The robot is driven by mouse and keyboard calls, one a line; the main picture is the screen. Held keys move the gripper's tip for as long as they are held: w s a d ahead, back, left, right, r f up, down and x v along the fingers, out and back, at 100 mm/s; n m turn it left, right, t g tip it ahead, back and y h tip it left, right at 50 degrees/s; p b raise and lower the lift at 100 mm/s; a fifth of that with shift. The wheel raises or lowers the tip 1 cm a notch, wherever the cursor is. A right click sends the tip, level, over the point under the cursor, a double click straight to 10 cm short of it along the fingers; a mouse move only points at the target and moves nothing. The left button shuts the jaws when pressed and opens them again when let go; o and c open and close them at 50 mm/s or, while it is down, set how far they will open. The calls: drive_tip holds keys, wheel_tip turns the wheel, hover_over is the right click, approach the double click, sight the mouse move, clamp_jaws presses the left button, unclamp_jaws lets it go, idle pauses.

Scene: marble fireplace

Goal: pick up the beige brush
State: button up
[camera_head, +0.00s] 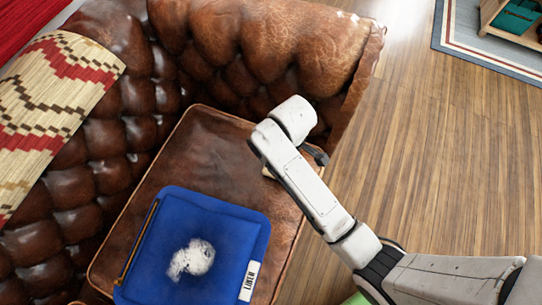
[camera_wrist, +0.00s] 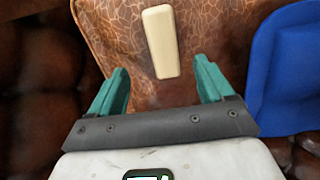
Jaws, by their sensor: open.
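The beige brush (camera_wrist: 161,42) shows in the wrist view as a pale oblong block lying on the brown leather seat cushion (camera_wrist: 215,27). My gripper (camera_wrist: 162,80) is open, with its two teal fingers apart. The brush lies ahead of the fingertips, roughly in line with the gap between them, and nothing is held. In the head view, only a small pale bit of what seems to be the brush (camera_head: 267,173) shows beside my white arm, which hides the rest. The gripper is mostly hidden behind the arm there.
A blue fabric item (camera_head: 225,222) with a white patch and a label lies on the seat, left of my arm. It also shows at the right of the wrist view (camera_wrist: 290,65). The tufted sofa back and arm (camera_head: 270,40) rise behind. Wooden floor (camera_head: 430,150) is open at right.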

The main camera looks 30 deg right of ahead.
drive_tip(key=f, duration=0.2)
drive_tip(key=w+f+b, duration=0.1)
drive_tip(key=f, duration=0.2)
drive_tip(key=shift+a, duration=0.2)
drive_tip(key=shift+s+a+f+b, duration=0.15)
drive_tip(key=shift+f+b, duration=0.5)
drive_tip(key=shift+f, duration=0.85)
drive_tip(key=shift+s+a+f+b, duration=0.15)
drive_tip(key=shift+f+b, duration=0.5)
drive_tip(key=shift+f, duration=0.85)
drive_tip(key=shift+r, duration=0.1)
drive_tip(key=c, duration=1.2)
drive_tip(key=shift+r, duration=0.1)
